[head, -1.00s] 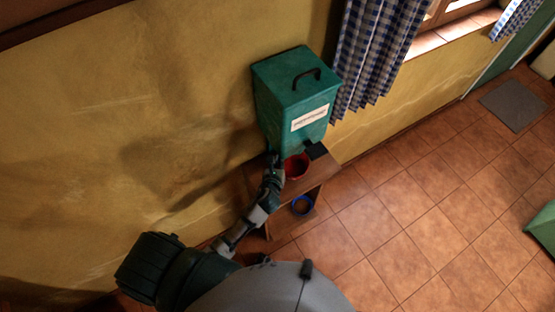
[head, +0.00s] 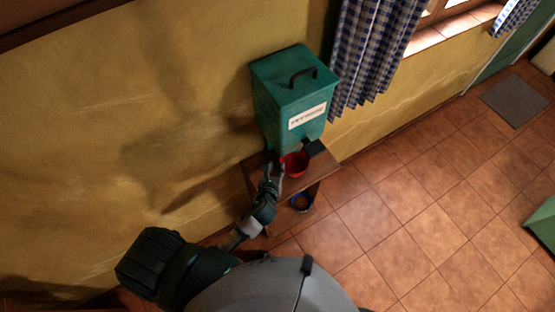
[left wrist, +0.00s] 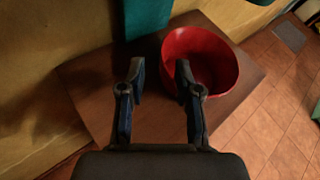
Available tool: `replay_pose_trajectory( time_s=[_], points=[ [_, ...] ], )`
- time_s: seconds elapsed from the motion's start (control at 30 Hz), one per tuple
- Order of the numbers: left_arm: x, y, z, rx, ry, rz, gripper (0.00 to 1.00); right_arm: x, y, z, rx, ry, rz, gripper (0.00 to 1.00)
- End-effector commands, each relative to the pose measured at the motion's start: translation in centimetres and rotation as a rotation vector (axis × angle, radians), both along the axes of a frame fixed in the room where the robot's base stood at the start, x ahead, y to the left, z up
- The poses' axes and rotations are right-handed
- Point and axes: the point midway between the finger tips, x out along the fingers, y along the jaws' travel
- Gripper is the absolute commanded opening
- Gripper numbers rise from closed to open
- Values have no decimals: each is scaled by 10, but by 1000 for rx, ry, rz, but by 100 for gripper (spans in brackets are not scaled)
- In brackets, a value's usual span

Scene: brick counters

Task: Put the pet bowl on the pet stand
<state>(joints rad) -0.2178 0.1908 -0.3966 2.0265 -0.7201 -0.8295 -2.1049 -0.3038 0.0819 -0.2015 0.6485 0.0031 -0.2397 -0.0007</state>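In the left wrist view the bowl (left wrist: 205,60) is at upper right, on the bare brown stand top (left wrist: 85,85). My left gripper (head: 272,171) is just left of the bowl. In the left wrist view its fingers (left wrist: 160,72) are apart with nothing between them. The right fingertip overlaps the bowl's near left edge; I cannot tell whether they touch. My right gripper is not in view.
The green feeder box (head: 292,95) with a black handle stands against the yellow wall behind the bowl. A blue bowl (head: 301,202) is lower, below the stand top. A checked curtain (head: 375,50) hangs nearby.

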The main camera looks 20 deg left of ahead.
Motion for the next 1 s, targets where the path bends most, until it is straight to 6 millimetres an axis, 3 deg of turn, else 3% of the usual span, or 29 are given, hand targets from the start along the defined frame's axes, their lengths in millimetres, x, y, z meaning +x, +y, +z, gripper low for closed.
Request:
replay_pose_trajectory(
  time_s=[0.1,0.33,1.0],
  points=[
    [-24,-4,11,-1,1,0,33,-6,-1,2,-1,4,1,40],
    [-51,-8,22,-1,0,0,33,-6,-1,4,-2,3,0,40],
    [-55,-8,24,-10,1,6,33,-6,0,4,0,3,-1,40]
  ],
)
